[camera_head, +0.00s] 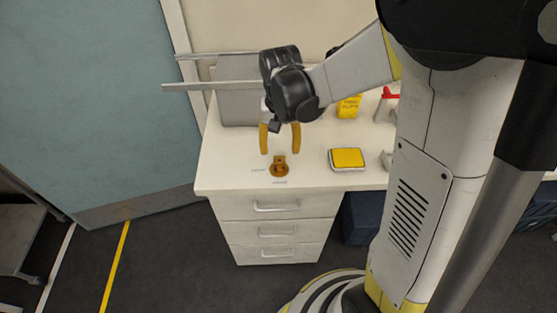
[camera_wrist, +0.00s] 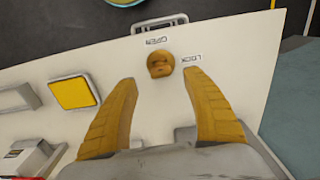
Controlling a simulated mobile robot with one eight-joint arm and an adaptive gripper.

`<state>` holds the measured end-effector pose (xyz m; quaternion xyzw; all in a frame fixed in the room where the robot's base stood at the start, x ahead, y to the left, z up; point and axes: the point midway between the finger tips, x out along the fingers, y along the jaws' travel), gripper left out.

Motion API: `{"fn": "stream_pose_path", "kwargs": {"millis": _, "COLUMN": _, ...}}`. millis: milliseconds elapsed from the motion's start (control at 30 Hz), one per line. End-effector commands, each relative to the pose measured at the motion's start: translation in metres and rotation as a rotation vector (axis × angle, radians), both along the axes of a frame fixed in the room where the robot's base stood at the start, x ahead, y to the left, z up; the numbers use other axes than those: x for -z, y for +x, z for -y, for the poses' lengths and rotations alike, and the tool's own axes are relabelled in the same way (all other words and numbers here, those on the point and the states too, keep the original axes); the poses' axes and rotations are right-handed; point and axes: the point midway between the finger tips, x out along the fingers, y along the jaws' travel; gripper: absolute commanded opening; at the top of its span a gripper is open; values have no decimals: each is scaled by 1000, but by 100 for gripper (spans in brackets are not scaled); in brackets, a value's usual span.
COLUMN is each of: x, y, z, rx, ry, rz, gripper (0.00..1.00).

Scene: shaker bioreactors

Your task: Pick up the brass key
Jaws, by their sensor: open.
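The brass key (camera_head: 279,167) is at the front of the white cabinet top, between two small printed labels. In the wrist view the brass key (camera_wrist: 160,65) appears as a round brass piece with a raised grip, between the words OPEN and LOCK. My gripper (camera_head: 280,152) has two orange-brown fingers pointing down, spread apart and empty, above and just behind the key. In the wrist view my gripper (camera_wrist: 162,88) shows its fingers to either side of the line to the key, with the key beyond the tips.
A yellow-topped square device (camera_head: 347,158) sits right of the key. A grey box (camera_head: 238,108) stands behind left. A yellow box (camera_head: 349,106) and a red-topped item (camera_head: 389,94) are farther right. The white drawer cabinet (camera_head: 230,180) has a free front edge.

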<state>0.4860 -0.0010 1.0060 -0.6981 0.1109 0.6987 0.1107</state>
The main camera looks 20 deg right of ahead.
Motion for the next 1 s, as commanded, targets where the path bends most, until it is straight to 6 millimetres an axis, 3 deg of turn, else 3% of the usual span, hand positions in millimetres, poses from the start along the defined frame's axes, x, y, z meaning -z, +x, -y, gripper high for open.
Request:
{"fn": "stream_pose_path", "kwargs": {"millis": 333, "x": 48, "y": 2, "z": -1, "rx": 0, "ry": 0, "rz": 1, "gripper": 58}}
{"fn": "stream_pose_path", "kwargs": {"millis": 567, "x": 50, "y": 2, "z": -1, "rx": -1, "ry": 0, "rz": 1, "gripper": 58}}
{"fn": "stream_pose_path", "kwargs": {"millis": 600, "x": 50, "y": 2, "z": -1, "rx": -1, "ry": 0, "rz": 1, "gripper": 53}}
{"fn": "stream_pose_path", "kwargs": {"millis": 767, "x": 50, "y": 2, "z": -1, "rx": -1, "ry": 0, "rz": 1, "gripper": 4}}
{"fn": "stream_pose_path", "kwargs": {"millis": 1000, "x": 50, "y": 2, "z": -1, "rx": 0, "ry": 0, "rz": 1, "gripper": 0}}
